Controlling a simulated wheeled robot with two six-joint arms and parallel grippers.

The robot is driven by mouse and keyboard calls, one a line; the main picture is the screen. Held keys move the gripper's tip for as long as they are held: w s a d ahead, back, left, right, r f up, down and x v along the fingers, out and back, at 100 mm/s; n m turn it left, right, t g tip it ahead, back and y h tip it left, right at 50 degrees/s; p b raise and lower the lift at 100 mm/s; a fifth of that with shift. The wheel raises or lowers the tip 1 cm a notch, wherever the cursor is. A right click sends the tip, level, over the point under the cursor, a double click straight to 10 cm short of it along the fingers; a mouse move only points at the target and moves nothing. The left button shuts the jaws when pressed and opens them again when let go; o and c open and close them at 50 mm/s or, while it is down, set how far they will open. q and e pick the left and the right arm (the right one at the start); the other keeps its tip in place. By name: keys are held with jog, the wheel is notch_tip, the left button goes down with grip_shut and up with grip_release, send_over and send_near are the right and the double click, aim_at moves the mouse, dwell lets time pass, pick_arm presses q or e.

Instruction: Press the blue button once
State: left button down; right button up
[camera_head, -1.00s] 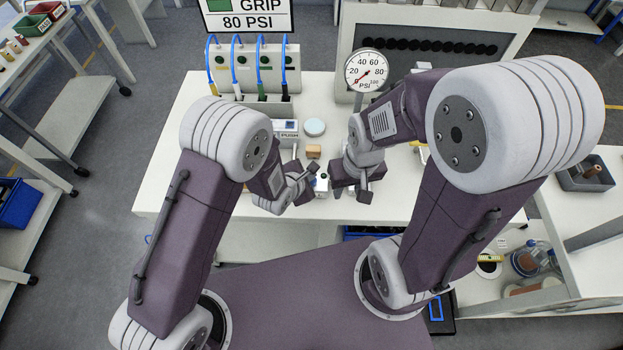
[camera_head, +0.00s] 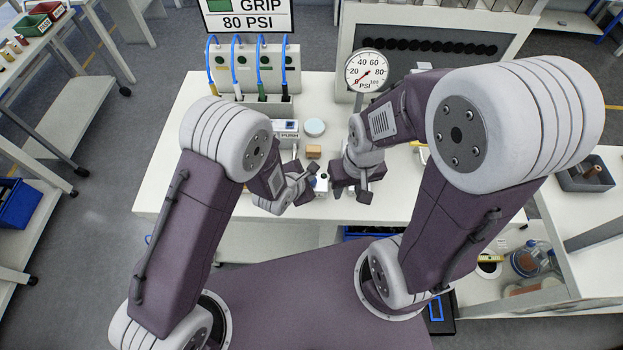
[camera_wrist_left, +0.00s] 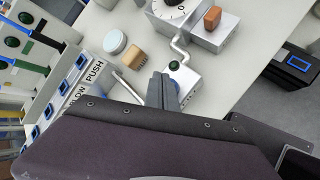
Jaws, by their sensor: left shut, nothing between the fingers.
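A small white box (camera_wrist_left: 190,84) shows in the left wrist view, with a dark green button (camera_wrist_left: 173,66) at its far end. A bit of a blue button (camera_wrist_left: 178,90) shows beside my left fingertips; the fingers hide most of it. My left gripper (camera_wrist_left: 162,90) is shut and empty, its tips over the box at the blue button. I cannot tell whether they touch it. In the head view the box (camera_head: 321,185) lies between my two grippers, partly covered by the left one. My right gripper (camera_head: 352,194) appears open and empty, just right of the box.
A wooden block (camera_head: 313,152) and a round pale lid (camera_head: 314,127) lie behind the box. A panel marked PUSH (camera_head: 286,127) and a pressure gauge (camera_head: 367,70) stand farther back. The white table (camera_head: 170,185) is clear at the left.

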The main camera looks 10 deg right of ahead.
pick_arm(q)
jog(key=shift+f, duration=0.1)
dwell(0.3)
jog(key=shift+f+b, duration=0.3)
jog(key=shift+b, duration=0.2)
jog(key=shift+f+b, duration=0.5)
jog(key=shift+f, duration=0.05)
dwell(0.4)
dwell(0.3)
jog(key=shift+r+p, duration=0.7)
jog(key=shift+r, duration=0.25)
notch_tip(320, 180, up, 5)
jog(key=p, duration=0.4)
dwell(0.5)
